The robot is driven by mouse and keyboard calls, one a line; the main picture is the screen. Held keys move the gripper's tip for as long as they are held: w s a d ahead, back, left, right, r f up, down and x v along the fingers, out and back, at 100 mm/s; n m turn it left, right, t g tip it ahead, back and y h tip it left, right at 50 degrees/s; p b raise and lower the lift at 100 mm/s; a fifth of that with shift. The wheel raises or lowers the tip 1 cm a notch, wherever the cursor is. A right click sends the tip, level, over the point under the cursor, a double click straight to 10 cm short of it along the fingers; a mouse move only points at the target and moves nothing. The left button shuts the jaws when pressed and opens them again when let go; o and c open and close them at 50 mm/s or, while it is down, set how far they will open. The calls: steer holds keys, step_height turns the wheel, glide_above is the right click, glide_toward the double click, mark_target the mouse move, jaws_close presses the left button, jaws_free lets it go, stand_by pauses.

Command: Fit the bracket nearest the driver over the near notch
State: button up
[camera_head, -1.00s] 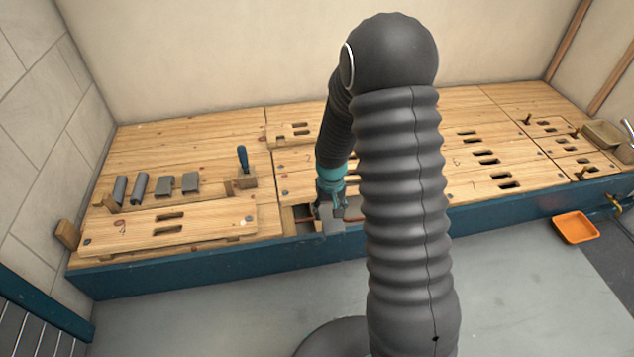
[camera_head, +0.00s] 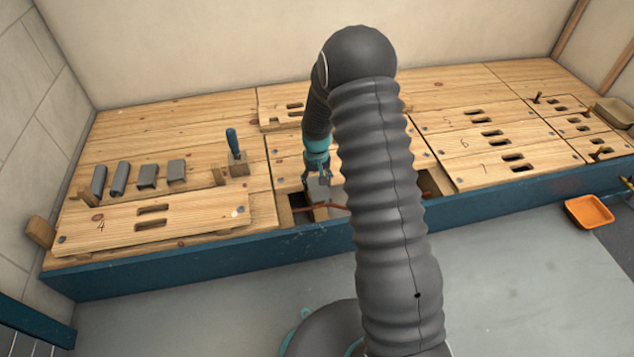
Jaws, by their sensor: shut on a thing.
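My gripper (camera_head: 316,181) points down above the floor opening left of my arm and is shut on a grey bracket (camera_head: 318,191). The bracket hangs over a timber joist (camera_head: 320,213) in the opening. A reddish pipe (camera_head: 302,209) runs across there. The notch itself is too small and partly hidden to make out, and I cannot tell whether the bracket touches the joist. The blue-handled driver (camera_head: 232,142) stands upright in a wooden block (camera_head: 238,166) to the left.
Several more grey brackets (camera_head: 147,176) lie in a row on the boards at left. A loose slotted board (camera_head: 150,223) marked 4 lies in front of them. Slotted boards (camera_head: 480,140) cover the right side. An orange tray (camera_head: 588,211) sits on the floor at right.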

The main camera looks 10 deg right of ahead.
mark_target(317, 191)
steer(key=shift+f+b, duration=1.3)
steer(key=shift+f, duration=1.05)
steer(key=shift+s+f+b, duration=0.1)
steer(key=shift+f+b, duration=1.15)
steer(key=shift+f, duration=0.6)
steer(key=o, duration=1.3)
steer(key=shift+r, duration=0.15)
